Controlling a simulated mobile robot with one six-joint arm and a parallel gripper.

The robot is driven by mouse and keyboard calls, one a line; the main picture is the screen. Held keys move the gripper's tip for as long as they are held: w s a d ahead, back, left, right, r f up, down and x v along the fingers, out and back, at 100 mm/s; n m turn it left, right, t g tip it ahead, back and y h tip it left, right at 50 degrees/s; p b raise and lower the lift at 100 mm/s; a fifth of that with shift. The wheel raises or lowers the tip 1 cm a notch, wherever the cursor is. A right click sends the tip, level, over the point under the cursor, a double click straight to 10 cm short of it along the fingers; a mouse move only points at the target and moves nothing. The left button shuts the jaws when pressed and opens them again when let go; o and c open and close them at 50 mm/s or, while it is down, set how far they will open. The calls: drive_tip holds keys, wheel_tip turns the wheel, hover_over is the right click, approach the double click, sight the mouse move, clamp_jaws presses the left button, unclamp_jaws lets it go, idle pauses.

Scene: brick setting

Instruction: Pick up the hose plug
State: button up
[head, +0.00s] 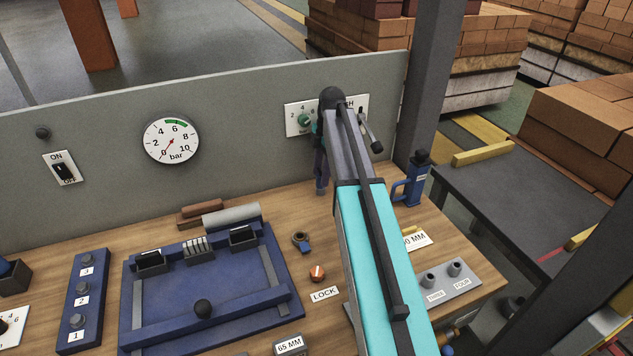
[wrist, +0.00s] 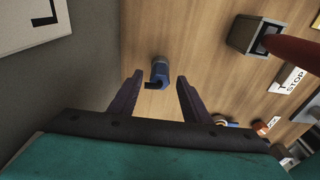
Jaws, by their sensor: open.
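In the head view my gripper (head: 320,190) points down near the back panel. My arm covers the bench beside it there, and I cannot pick out the plug for certain.
The grey back panel (head: 235,140) rises close to my gripper. A box (wrist: 246,36) with a red part above it and a STOP label (wrist: 288,80) stand at right in the wrist view. An orange knob (head: 317,272) and a blue handled object (head: 412,182) flank my arm.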

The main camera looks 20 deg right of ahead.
drive_tip(key=shift+a+f, duration=0.15)
drive_tip(key=shift+f, duration=0.7)
drive_tip(key=shift+c, duration=0.5)
clamp_jaws()
